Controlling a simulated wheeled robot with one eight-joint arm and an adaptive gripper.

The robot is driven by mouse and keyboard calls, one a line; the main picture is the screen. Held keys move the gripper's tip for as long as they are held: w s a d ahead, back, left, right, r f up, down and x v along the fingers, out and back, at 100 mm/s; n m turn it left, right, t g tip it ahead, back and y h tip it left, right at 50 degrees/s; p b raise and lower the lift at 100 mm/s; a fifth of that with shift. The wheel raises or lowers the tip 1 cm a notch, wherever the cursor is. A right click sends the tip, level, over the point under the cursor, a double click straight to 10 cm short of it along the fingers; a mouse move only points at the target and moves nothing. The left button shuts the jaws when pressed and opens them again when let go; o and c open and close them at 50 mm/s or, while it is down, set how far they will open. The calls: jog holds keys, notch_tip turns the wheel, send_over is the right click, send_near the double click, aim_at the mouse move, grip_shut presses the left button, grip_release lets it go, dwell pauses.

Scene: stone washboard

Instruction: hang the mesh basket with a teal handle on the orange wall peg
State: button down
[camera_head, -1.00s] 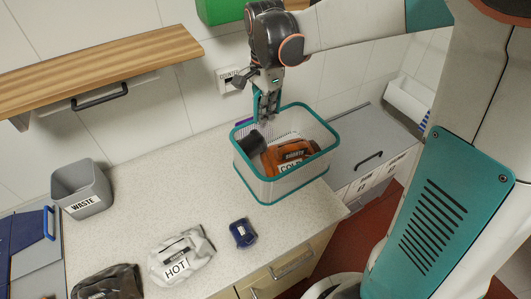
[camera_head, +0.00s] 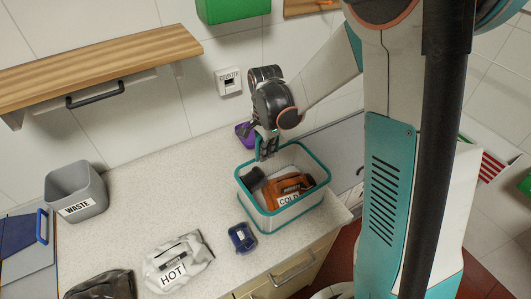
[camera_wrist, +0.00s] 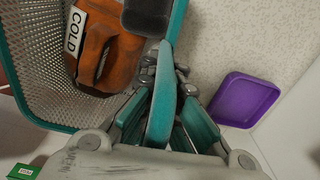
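The mesh basket (camera_head: 297,222) has a teal rim and pale mesh sides. It is at the right end of the counter; I cannot tell whether it touches the top. An orange bag marked COLD (camera_head: 290,187) and a dark item (camera_head: 252,179) are inside it. My gripper (camera_head: 267,152) is at its back-left rim. In the wrist view, the teal handle (camera_wrist: 163,105) stands between my gripper's fingers (camera_wrist: 165,68), which look closed on it. A small orange piece (camera_head: 326,2) shows at the top edge by a wooden board; I cannot tell whether it is the peg.
A purple tray (camera_wrist: 245,98) lies behind the basket. A blue item (camera_head: 242,238), a white HOT bag (camera_head: 178,262), a dark bag (camera_head: 100,285) and a grey WASTE bin (camera_head: 77,192) are on the counter. A wooden shelf (camera_head: 100,65) and green box (camera_head: 232,8) are on the wall.

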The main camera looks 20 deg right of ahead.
jog(key=c, duration=1.8)
grip_release()
jog(key=shift+s, duration=0.1)
jog(key=shift+f, duration=0.15)
